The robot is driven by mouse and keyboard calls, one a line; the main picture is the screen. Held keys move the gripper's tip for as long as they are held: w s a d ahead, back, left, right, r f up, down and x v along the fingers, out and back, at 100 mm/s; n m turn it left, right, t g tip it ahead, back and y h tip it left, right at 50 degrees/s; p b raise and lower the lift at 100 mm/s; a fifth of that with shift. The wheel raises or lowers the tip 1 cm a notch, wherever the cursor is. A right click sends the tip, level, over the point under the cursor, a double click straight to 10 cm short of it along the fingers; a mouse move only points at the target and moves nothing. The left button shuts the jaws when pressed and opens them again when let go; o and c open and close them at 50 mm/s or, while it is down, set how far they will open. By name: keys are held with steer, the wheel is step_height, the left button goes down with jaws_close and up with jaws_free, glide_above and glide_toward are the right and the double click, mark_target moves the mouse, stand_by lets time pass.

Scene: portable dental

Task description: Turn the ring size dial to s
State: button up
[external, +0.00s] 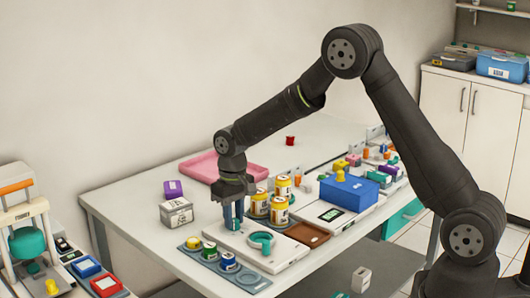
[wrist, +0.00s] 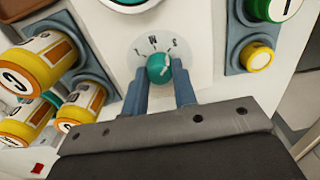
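The ring size dial (wrist: 158,69) is a small teal knob on a pale round plate marked with letters, on a white panel. A light mark on the knob's face points toward the upper right in the wrist view, roughly toward the letter at the right. My gripper (wrist: 159,72) points down with one blue finger on each side of the knob, and both fingertips appear to touch it. In the external view my gripper (external: 233,219) is low over the left end of the white panel unit (external: 273,264), and its fingers hide the dial.
Yellow-and-white jars (external: 283,188) stand close behind my gripper. A strip with blue and green pots (external: 228,262) lies in front. A grey box (external: 176,213) is at the left, a pink tray (external: 222,166) behind, and a blue box (external: 348,192) to the right.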

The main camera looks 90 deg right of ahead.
mark_target(234, 220)
steer(key=shift+n, duration=0.7)
steer(key=o, duration=1)
step_height(234, 220, up, 17)
steer(key=shift+r, duration=0.2)
